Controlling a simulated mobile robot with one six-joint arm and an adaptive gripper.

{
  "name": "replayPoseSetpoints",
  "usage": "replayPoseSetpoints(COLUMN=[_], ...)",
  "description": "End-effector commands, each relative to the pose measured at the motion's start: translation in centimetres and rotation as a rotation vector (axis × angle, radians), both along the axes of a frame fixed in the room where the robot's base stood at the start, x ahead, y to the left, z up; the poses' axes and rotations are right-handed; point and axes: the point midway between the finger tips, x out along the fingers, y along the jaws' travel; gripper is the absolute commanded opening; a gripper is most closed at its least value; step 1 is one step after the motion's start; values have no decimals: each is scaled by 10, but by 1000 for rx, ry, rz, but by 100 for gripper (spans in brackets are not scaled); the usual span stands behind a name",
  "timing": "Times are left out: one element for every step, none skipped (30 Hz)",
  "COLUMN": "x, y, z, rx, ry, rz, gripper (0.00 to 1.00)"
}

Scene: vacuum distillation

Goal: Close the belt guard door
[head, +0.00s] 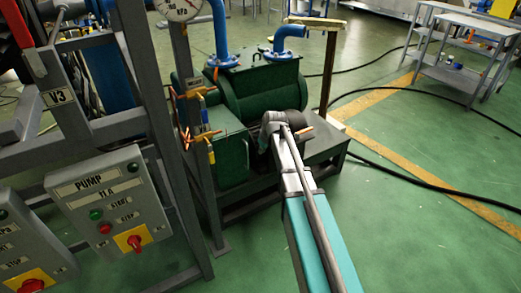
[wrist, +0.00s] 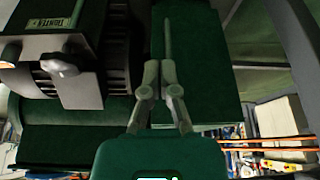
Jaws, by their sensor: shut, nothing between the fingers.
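A dark green flat panel (wrist: 212,70), which appears to be the belt guard door, stands behind my gripper in the wrist view. In the head view a green box-like guard (head: 232,160) sits at the front of the green pump. I cannot tell how far its door stands open. My gripper (wrist: 168,25) is shut and empty, its fingers together in front of the panel. I cannot tell whether they touch it. In the head view my arm's end hides the fingers and part of the guard's right side.
The green pump (head: 262,90) with blue pipes stands on a dark frame. A dark motor (wrist: 75,70) is at the left in the wrist view. Grey control boxes (head: 100,200) and a post with valves (head: 182,100) stand left. A black hose (head: 430,185) crosses the open floor at right.

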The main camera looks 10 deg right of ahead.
Motion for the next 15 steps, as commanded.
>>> replayPoseSetpoints(x=[-1,-2,-2,-3,-3,-3,-3,-3,-3,-3,-3,-3,-3,-3,-3], y=[-1,-1,-1,-1,-1,-1,-1,-1,-1,-1,-1,-1,-1,-1,-1], z=[5,6,8,8,9,9,9,10,10,10,10,10,9,9,9], rx=[0,0,0,1,1,1,1,1,1,1,1,1,1,1,1], ry=[0,0,0,0,0,0,0,0,0,0,0,0,0,0,0], rz=[0,0,0,1,1,1,1,1,1,1,1,1,1,1,1], gripper=[0,0,0,0,0,0,0,0,0,0,0,0,0,0,0])
